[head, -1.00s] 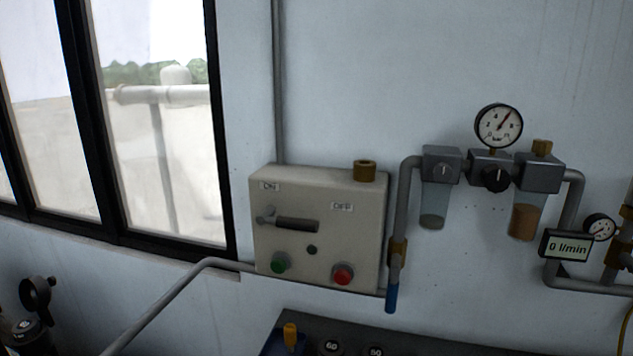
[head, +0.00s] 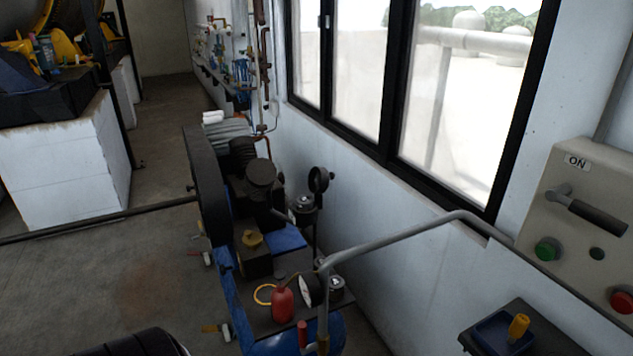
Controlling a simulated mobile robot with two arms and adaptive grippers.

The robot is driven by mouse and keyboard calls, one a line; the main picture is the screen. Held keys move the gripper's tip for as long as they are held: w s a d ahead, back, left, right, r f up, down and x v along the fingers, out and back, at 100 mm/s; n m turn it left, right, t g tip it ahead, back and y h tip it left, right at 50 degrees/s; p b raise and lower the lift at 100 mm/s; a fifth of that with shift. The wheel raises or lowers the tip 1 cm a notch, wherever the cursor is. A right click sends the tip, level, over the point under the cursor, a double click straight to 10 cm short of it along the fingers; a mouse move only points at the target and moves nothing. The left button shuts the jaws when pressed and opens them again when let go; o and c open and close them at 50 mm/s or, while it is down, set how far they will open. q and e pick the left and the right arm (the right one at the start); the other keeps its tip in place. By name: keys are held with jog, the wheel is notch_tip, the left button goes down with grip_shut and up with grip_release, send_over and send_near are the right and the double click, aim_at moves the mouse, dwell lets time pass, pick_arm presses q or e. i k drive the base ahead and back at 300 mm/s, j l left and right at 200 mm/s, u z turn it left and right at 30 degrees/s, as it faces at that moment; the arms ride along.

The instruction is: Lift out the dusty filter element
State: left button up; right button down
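I cannot make out a dusty filter element for certain in the head view. A compressor (head: 250,205) with a black flywheel (head: 205,190) and a blue tank (head: 298,343) stands below the window. A dark round canister (head: 261,174) sits on top of it. Beside it, near the wall, is a small canister (head: 304,206) with a light top, and an upright dark ring or disc (head: 319,180) is just above it. Whether either canister holds the element cannot be told.
A grey pipe (head: 390,242) runs from the compressor to the wall by the switch box (head: 580,220). A red bottle (head: 283,303) and a gauge (head: 311,288) are at the compressor's near end. A blue tray (head: 497,332) is lower right. The floor (head: 145,265) on the left is mostly open.

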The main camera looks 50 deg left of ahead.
aim_at(305, 203)
jog(key=u, duration=1.55)
jog(key=j+z, duration=0.3)
jog(key=j, duration=0.7)
jog(key=j+z, duration=0.3)
jog(key=j, duration=0.7)
jog(key=i+l, duration=0.55)
